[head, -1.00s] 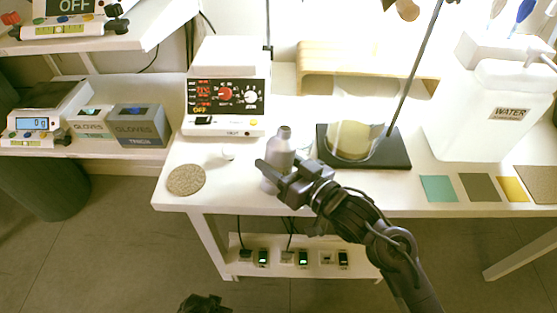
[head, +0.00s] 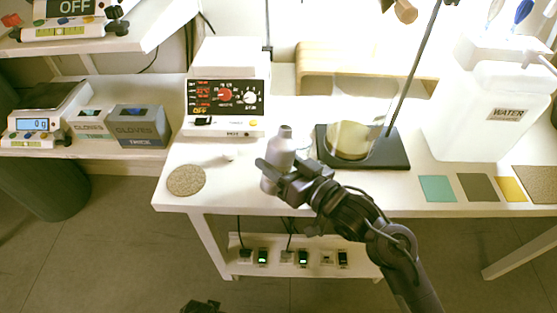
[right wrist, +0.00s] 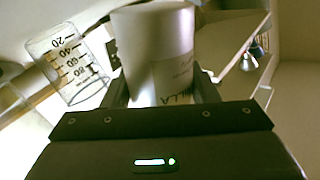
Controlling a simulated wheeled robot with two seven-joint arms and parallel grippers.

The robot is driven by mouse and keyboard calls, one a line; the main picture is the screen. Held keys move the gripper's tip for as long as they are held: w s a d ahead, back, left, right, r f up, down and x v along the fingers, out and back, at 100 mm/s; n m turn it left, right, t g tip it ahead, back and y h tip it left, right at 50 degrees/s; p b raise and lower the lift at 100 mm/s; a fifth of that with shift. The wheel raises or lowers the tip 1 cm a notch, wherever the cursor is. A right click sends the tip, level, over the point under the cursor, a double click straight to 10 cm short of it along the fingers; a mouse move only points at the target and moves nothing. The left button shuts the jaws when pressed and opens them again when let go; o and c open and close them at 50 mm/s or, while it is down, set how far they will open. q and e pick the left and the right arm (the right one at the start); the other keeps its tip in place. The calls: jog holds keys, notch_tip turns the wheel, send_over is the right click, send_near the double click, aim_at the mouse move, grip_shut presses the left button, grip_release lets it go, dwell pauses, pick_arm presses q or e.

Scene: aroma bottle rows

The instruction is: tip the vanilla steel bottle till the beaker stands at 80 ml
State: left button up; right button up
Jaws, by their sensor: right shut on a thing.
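The grey steel bottle (head: 278,158) is held by my right gripper (head: 276,176), which is shut around its body at the table's front edge. It looks nearly upright, with its neck up. In the right wrist view the bottle (right wrist: 155,48) fills the space between the fingers, and a label ending in "LLA" shows partly. The clear glass beaker (right wrist: 68,66) with marks 20 to 80 is beside it, apart from it. I see no clear liquid level. A dark part of mine, perhaps the left gripper, shows at the bottom edge.
A hotplate-like device (head: 226,95) stands behind. A round cork mat (head: 186,180) and a small white cap (head: 229,156) lie left of the bottle.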

pick_arm(q)
jog(key=shift+s+f, duration=0.1)
jog(key=shift+f, duration=0.05)
jog(key=shift+a+f, duration=0.2)
pick_arm(e)
jog(key=shift+w+m, duration=0.1)
jog(key=shift+m, duration=0.2)
pick_arm(q)
jog(key=shift+s+a+f+p, duration=0.1)
jog(key=shift+s+f+p, duration=0.15)
jog(key=shift+f+p, duration=0.1)
pick_arm(e)
jog(key=shift+d, duration=0.1)
pick_arm(q)
jog(key=shift+s, duration=0.1)
pick_arm(e)
jog(key=shift+m, duration=0.3)
jog(key=shift+w, duration=0.1)
pick_arm(q)
jog(key=shift+s+a+f, duration=0.1)
jog(key=shift+s+f, duration=0.1)
jog(key=shift+s, duration=0.1)
jog(key=shift+s+f, duration=0.15)
pick_arm(e)
jog(key=shift+m, duration=0.3)
